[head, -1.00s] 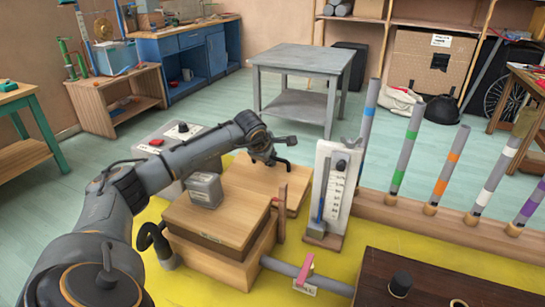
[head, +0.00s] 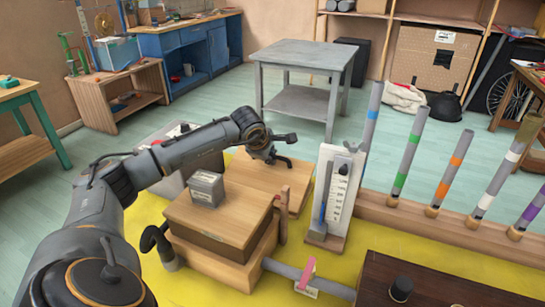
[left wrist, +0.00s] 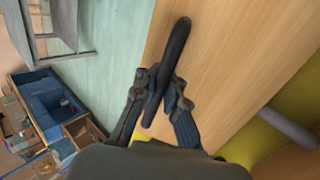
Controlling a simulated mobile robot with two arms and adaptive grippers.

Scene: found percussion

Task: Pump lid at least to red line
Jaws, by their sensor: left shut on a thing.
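The wooden lid (head: 225,214) lies on a wooden bellows box (head: 220,270), with a dark band showing between them. A grey block (head: 207,189) sits on the lid. My left gripper (head: 274,157) is over the far part of the wooden boards. In the left wrist view my left gripper (left wrist: 160,88) is shut on a black bar handle (left wrist: 178,42), with pale wood behind it. A reddish-brown upright post (head: 283,214) stands at the box's right side. My right gripper is out of view.
A white gauge board (head: 336,198) with a scale stands right of the box. A grey pipe (head: 281,268) with a pink tab runs right to a dark box (head: 440,285). Banded tubes stand in a wooden rail (head: 400,215). A grey table (head: 305,60) stands behind.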

